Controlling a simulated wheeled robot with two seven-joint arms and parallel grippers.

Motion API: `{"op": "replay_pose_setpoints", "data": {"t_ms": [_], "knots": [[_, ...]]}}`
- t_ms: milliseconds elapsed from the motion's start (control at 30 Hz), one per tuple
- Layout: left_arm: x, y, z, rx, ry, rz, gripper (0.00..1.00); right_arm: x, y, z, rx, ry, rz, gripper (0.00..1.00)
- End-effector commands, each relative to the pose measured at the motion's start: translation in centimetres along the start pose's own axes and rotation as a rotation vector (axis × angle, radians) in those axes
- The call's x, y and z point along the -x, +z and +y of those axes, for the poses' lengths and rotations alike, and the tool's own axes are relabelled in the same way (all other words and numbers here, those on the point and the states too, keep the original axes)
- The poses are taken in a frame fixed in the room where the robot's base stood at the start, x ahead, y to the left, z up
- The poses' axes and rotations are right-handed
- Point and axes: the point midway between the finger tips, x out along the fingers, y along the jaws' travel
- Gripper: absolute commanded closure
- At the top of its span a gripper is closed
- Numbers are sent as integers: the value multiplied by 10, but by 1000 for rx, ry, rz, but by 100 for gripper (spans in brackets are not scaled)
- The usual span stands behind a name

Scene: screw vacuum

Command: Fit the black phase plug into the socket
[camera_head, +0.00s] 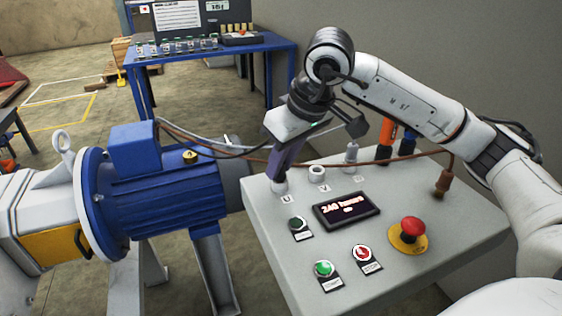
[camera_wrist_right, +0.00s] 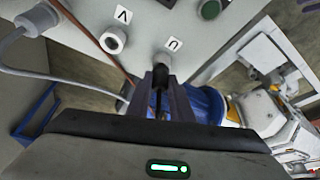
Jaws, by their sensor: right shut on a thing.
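The grey control box (camera_head: 259,222) has a slanted top with sockets lettered U, V and W. My right gripper (camera_head: 280,172) points down at the U socket (camera_head: 279,187), shut on the black phase plug (camera_wrist_right: 161,76). In the right wrist view the plug's tip meets the U socket (camera_wrist_right: 164,58); how deep it sits I cannot tell. The fingers hide most of the plug in the head view. The V socket (camera_head: 317,174) is empty. A grey plug (camera_head: 351,154) stands in the W socket. My left gripper is out of view.
A blue motor (camera_head: 165,200) stands left of the box, with cables running from it. The box top carries a display (camera_head: 346,209), a red emergency button (camera_head: 411,230) and smaller buttons. Orange and black handles (camera_head: 387,140) stand behind it. A blue workbench (camera_head: 270,52) is farther back.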

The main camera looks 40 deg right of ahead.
Motion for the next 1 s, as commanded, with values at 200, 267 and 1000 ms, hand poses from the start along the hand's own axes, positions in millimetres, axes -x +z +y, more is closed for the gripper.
{"op": "replay_pose_setpoints", "data": {"t_ms": [200,267,1000], "knots": [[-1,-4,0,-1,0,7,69,1,-1,0,-1,0,2,62],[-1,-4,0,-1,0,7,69,1,-1,0,-1,0,2,62],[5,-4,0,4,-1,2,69,102,-2,0,-1,1,6,62]]}}
